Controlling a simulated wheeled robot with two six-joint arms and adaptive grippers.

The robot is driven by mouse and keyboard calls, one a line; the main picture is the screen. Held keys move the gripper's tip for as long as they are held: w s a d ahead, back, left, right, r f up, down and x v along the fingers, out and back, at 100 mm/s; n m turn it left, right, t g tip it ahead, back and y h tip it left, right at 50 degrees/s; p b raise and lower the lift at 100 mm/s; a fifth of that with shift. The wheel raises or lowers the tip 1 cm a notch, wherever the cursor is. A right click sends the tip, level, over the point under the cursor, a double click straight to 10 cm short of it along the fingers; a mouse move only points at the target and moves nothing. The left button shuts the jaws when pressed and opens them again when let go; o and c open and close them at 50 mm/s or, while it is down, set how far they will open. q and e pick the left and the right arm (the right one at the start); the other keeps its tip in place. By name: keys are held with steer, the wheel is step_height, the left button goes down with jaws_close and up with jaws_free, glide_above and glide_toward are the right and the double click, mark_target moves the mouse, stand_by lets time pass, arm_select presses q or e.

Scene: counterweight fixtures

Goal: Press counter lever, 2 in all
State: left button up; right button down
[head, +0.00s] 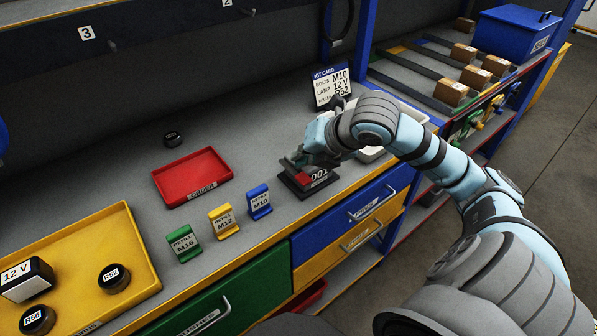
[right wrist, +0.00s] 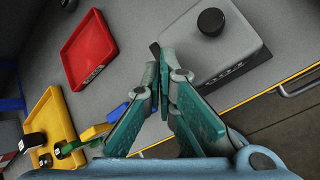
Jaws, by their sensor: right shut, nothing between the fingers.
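The counter (head: 318,180) is a small dark block at the front of the bench, and its display reads 001. A small red part shows on it just under my right gripper (head: 298,160). The gripper is shut and empty, with its fingertips right over the counter. I cannot tell whether they touch the lever, as the fingers cover much of it. In the right wrist view the shut fingers (right wrist: 165,80) hide most of the counter, and a dark edge peeks out beyond the tips. My left gripper is not in view.
Green (head: 184,243), yellow (head: 223,221) and blue (head: 259,201) refill tags stand left of the counter. A red tray (head: 190,172) lies behind them, a yellow tray (head: 140,240) at left. A kit card (head: 331,86) stands behind the gripper.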

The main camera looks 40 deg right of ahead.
mark_target(301, 173)
steer(key=shift+f, duration=0.15)
steer(key=shift+f, duration=0.25)
steer(key=shift+s+f+b, duration=0.1)
steer(key=shift+f+b, duration=0.25)
steer(key=shift+f, duration=0.3)
stand_by(0.6)
steer(key=shift+s+a+f+b, duration=0.1)
steer(key=shift+s+f+b, duration=0.2)
steer(key=shift+f, duration=0.25)
steer(key=shift+s+a+f+b, duration=0.1)
steer(key=shift+s+f+b, duration=0.2)
steer(key=shift+f, duration=0.2)
stand_by(1.0)
steer(key=shift+w, duration=0.25)
steer(key=shift+w+r+p, duration=0.2)
steer(key=shift+r+p, duration=0.3)
steer(key=shift+p, duration=0.15)
steer(key=shift+w+d+r+p, duration=0.2)
steer(key=shift+r+p, duration=0.2)
steer(key=shift+p, duration=0.15)
steer(key=shift+w+d+r+p, duration=0.15)
steer(key=shift+r+p, duration=0.25)
steer(key=shift+p, duration=0.1)
steer(key=shift+a+r+p, duration=0.1)
steer(key=shift+r+p, duration=0.4)
